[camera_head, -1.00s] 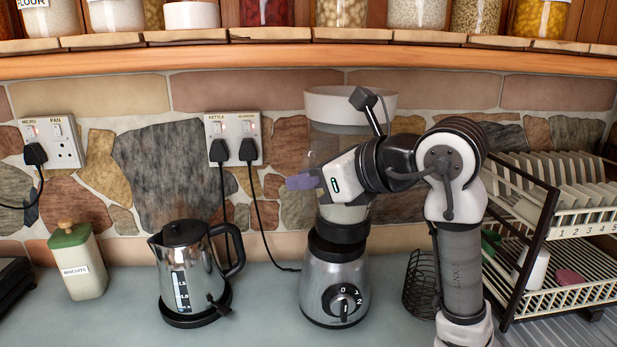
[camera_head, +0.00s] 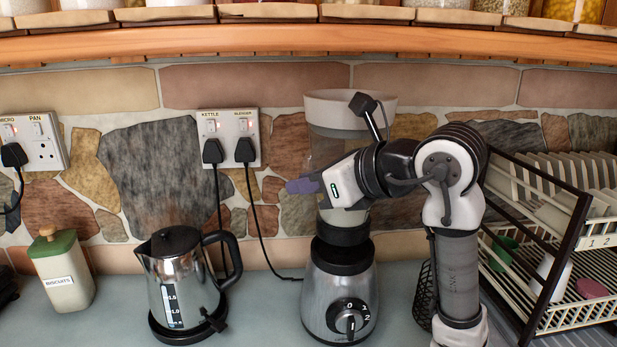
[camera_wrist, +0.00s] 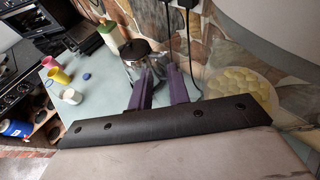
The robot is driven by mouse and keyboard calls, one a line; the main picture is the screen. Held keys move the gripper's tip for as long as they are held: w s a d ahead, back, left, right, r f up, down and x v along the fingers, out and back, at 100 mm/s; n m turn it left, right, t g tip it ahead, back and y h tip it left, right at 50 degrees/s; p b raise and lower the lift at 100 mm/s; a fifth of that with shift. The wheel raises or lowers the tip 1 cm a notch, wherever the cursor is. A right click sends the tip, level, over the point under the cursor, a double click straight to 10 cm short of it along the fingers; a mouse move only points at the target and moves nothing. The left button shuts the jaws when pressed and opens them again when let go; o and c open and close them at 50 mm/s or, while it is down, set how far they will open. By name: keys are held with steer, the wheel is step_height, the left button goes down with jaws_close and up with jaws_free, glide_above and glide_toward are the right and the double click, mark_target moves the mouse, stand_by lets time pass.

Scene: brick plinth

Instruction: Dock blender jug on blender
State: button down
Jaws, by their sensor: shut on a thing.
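The blender jug (camera_head: 326,148) is a clear upright jug with a wide white top and a dark collar at its foot. It stands over the silver blender base (camera_head: 318,292), which has a dial on its front. I cannot tell if the collar rests on the base or hangs just above it. The exact grip is hidden. In the wrist view my fingers (camera_wrist: 158,88) show beside the jug, with pale yellow pieces (camera_wrist: 245,88) seen through its wall.
A silver kettle (camera_head: 183,285) stands left of the base, a biscuit tin (camera_head: 62,272) farther left. Sockets (camera_head: 230,135) with black cords are on the stone wall behind. A dish rack (camera_head: 560,235) stands close on the right. A wooden shelf (camera_head: 250,40) with jars runs above.

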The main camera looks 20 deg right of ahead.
mark_target(313, 201)
steer(key=shift+f+b, duration=0.9)
steer(key=shift+f, duration=0.7)
steer(key=shift+s+d, duration=0.1)
